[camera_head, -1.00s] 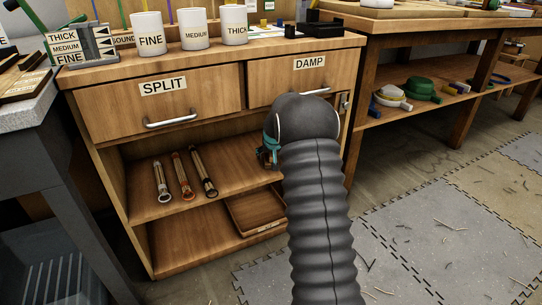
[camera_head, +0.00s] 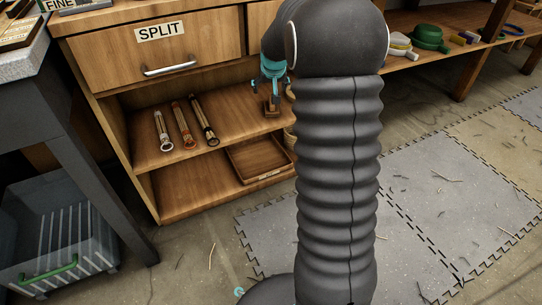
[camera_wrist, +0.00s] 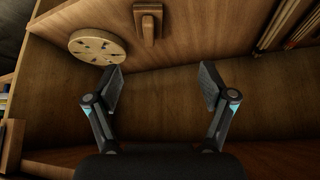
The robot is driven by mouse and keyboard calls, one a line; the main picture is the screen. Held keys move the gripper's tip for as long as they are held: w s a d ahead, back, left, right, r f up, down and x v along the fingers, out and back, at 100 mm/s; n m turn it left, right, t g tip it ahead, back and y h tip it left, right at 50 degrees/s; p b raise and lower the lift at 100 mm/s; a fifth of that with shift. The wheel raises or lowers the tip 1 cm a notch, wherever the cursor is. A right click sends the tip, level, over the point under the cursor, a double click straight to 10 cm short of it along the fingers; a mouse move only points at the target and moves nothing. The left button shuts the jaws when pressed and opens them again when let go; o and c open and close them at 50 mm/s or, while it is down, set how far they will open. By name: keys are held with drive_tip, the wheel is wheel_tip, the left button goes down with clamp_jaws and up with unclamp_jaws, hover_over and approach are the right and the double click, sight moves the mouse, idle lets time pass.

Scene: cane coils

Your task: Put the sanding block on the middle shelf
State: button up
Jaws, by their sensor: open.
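The sanding block is a small brown wooden block with a raised grip (camera_head: 272,104). It sits on the middle shelf (camera_head: 235,115) of the wooden cabinet, right of the bundles. It also shows at the top of the wrist view (camera_wrist: 148,22), apart from my fingers. My gripper (camera_head: 272,84) is above the block in the head view. Its fingers are spread and empty in the wrist view (camera_wrist: 162,72). My arm hides the right part of the cabinet.
Several tied cane bundles (camera_head: 183,122) lie on the middle shelf, left of the block. A round slotted disc (camera_wrist: 97,46) is beside the block in the wrist view. A wooden tray (camera_head: 258,160) is on the bottom shelf. The SPLIT drawer (camera_head: 165,50) is shut above.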

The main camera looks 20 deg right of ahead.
drive_tip(key=s+a+r+n, duration=0.1)
drive_tip(key=s+a+r, duration=0.3)
drive_tip(key=s, duration=0.5)
drive_tip(key=s+a+r+y, duration=0.1)
drive_tip(key=s+a+r, duration=0.2)
drive_tip(key=s+a, duration=0.5)
drive_tip(key=s+a+r+n, duration=0.1)
drive_tip(key=s+a+r, duration=0.2)
drive_tip(key=s, duration=0.8)
drive_tip(key=s+a+f, duration=0.1)
drive_tip(key=s, duration=0.5)
drive_tip(key=s+a+f+n, duration=0.1)
drive_tip(key=s+f, duration=0.1)
drive_tip(key=s, duration=0.4)
drive_tip(key=shift+a+g+y, duration=0.3)
